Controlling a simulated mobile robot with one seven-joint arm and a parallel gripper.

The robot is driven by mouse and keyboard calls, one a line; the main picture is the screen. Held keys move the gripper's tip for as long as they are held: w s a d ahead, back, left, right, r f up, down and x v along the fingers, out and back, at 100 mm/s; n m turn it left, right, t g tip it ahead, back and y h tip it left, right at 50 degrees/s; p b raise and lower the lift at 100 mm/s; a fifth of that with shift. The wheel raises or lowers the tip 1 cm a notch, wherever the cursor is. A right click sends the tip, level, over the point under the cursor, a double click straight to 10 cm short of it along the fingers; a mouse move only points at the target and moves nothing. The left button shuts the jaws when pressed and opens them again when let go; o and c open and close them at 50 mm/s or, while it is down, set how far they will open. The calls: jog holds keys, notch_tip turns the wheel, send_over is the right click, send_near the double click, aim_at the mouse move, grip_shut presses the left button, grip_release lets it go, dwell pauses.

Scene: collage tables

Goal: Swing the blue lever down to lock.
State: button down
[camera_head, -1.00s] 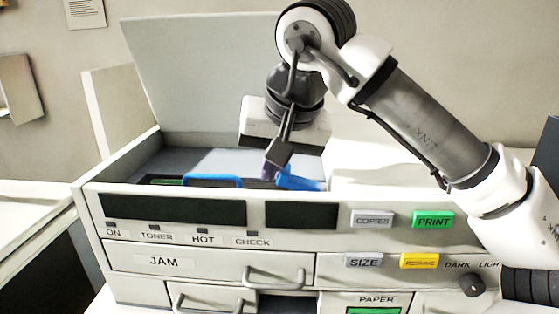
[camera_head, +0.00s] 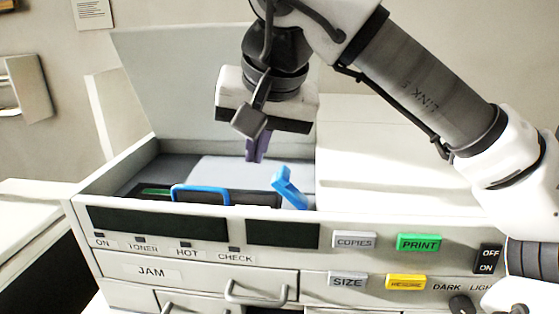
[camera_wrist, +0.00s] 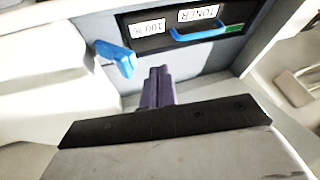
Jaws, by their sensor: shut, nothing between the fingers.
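The blue lever (camera_head: 289,187) stands tilted inside the open copier, near its front wall, with its upper end leaning left. It also shows in the wrist view (camera_wrist: 117,58), left of my fingers. My gripper (camera_head: 256,150) is shut and empty, pointing down, above and a little left of the lever in the head view. Its purple fingertips (camera_wrist: 158,85) are pressed together in the wrist view. They look apart from the lever. The lever's lower end is hidden behind the front wall in the head view.
The toner cartridge (camera_wrist: 152,38) with its blue handle (camera_head: 200,190) lies left of the lever in the head view. The raised lid (camera_head: 170,85) stands behind. The front panel (camera_head: 290,268) carries buttons and a JAM drawer. A white top surface lies to the right.

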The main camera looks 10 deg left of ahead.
jog(key=s+a+r, duration=0.3)
jog(key=a+r, duration=0.2)
jog(key=shift+s+b, duration=0.15)
jog(key=shift+b, duration=0.2)
jog(key=shift+r, duration=0.1)
